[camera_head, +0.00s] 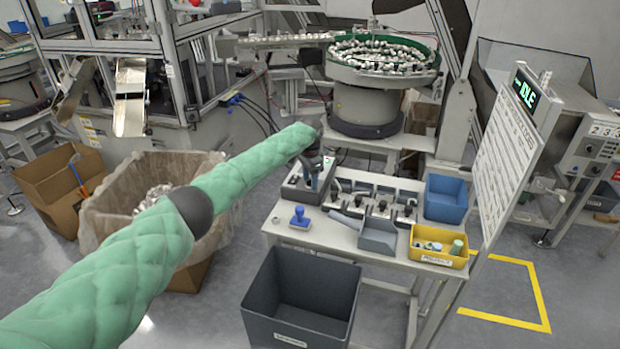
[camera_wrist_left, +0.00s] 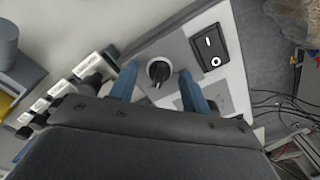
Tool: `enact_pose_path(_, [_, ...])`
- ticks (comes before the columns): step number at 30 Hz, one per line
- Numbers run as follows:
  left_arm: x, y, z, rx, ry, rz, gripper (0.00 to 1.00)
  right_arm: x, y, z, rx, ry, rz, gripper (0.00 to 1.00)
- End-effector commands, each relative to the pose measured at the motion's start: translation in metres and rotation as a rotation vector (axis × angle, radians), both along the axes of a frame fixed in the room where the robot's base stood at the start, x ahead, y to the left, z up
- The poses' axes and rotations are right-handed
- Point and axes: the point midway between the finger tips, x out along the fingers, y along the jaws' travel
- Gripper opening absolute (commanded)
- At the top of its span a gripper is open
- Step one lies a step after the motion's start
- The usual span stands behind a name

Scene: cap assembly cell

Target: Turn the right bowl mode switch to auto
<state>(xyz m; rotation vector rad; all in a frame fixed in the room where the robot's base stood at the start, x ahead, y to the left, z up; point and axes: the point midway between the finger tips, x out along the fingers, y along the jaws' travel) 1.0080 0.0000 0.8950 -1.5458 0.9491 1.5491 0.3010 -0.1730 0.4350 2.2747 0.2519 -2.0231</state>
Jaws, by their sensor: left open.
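The mode switch is a round black knob (camera_wrist_left: 158,71) on a light panel (camera_wrist_left: 178,57) in the left wrist view. A pale mark shows on the knob, but I cannot read its setting. My left gripper (camera_head: 321,174) is over the control box (camera_head: 299,191) on the bench in the head view. Its two blue fingers are open, one on each side of the knob in the wrist view; I cannot tell whether they touch it. The vibratory bowl (camera_head: 384,60) with a green rim stands behind the bench. My right gripper is out of view.
A black rocker switch (camera_wrist_left: 208,49) sits beside the knob. A row of levers (camera_wrist_left: 65,87) lies left of the panel. The bench also carries a blue stamp (camera_head: 300,217), a blue bin (camera_head: 446,198) and a yellow bin (camera_head: 438,260). A dark crate (camera_head: 300,318) stands in front.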

Motion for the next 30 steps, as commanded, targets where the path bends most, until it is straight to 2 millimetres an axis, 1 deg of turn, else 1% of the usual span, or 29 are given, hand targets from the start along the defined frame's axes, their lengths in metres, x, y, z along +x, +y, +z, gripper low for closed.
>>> enact_pose_path(3, [0.0, 0.0, 0.0, 0.0, 0.0, 0.0, 0.47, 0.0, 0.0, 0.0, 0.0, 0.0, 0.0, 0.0])
enact_pose_path(4, [0.0, 0.0, 0.0, 0.0, 0.0, 0.0, 0.45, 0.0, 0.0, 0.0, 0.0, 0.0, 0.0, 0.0])
enact_pose_path(6, [0.0, 0.0, 0.0, 0.0, 0.0, 0.0, 0.32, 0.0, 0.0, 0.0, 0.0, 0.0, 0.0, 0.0])
enact_pose_path(8, [0.0, 0.0, 0.0, 0.0, 0.0, 0.0, 0.2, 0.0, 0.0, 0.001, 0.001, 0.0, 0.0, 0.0])
enact_pose_path(9, [0.0, 0.0, 0.0, 0.0, 0.0, 0.0, 0.12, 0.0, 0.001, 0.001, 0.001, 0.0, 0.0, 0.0])
enact_pose_path(10, [0.0, 0.0, 0.0, 0.0, 0.0, 0.001, 0.06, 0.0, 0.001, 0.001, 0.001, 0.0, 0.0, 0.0])
enact_pose_path(11, [0.0, 0.0, 0.0, 0.0, 0.0, 0.001, 0.03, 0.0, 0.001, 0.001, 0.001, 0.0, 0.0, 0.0])
enact_pose_path(18, [0.0, 0.0, 0.001, -0.001, 0.0, 0.018, 0.03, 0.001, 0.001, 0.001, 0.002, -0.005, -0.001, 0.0])
enact_pose_path(21, [0.0, 0.0, 0.001, -0.001, 0.0, 0.047, 0.03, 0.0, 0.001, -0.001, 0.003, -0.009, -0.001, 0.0])
enact_pose_path(25, [0.0, 0.0, 0.001, -0.001, 0.0, 0.113, 0.03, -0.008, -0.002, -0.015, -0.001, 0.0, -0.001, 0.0])
enact_pose_path(27, [0.0, 0.0, 0.002, -0.002, 0.0, 0.162, 0.03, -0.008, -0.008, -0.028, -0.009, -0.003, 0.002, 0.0])
enact_pose_path(30, [0.0, -0.001, 0.002, -0.002, 0.001, 0.244, 0.03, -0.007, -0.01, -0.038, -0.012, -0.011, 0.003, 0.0])
